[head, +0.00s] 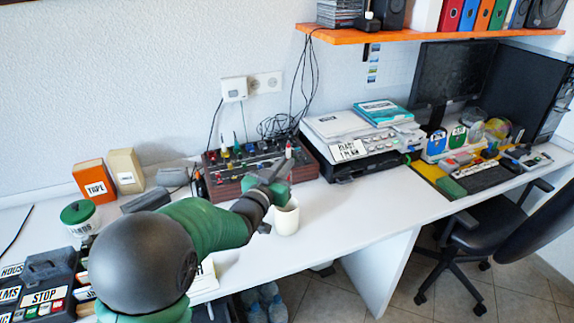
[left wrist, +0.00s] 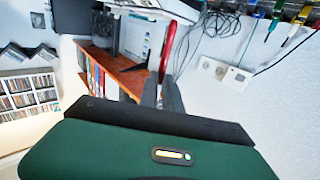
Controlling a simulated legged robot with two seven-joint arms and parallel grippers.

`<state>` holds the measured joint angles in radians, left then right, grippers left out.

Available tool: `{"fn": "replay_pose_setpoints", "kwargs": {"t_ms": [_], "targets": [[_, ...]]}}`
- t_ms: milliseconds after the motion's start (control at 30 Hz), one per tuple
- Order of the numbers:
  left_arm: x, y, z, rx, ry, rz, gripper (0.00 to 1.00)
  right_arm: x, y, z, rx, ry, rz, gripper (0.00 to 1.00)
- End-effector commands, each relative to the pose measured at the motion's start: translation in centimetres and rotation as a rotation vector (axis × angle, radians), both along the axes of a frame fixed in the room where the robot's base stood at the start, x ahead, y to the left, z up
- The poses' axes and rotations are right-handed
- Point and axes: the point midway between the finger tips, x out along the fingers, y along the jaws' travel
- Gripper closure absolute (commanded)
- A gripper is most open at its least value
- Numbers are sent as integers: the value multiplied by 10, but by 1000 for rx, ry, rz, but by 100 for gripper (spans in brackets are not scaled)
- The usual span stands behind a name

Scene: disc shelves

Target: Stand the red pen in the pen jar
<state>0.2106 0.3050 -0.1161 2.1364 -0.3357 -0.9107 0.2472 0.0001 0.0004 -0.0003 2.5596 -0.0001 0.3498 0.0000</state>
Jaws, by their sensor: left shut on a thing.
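The pen jar (head: 286,218) is a white cup standing upright on the white desk near its front edge. My left gripper (head: 272,183) is just above and behind the jar's rim in the head view, partly overlapping it. In the left wrist view the red pen (left wrist: 168,48) shows between the dark fingers (left wrist: 162,95), which are shut on it. The pen looks slightly tilted there. In the head view the fingers and arm hide most or all of the pen, and I cannot tell whether its end is inside the jar. My right gripper is not in view.
A mixer with cables (head: 250,163) stands right behind the jar. A printer (head: 355,140) is to the right. An orange tape box (head: 94,180) and a beige box (head: 126,171) stand at the left. The desk right of the jar (head: 350,205) is clear.

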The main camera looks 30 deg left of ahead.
Motion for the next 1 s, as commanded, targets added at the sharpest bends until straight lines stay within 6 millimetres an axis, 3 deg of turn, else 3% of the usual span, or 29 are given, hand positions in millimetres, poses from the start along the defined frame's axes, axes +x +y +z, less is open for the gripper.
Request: {"fn": "replay_pose_setpoints", "kwargs": {"t_ms": [1000], "targets": [[1, 2, -99, -1, 6, 3, 100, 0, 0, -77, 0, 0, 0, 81]]}}
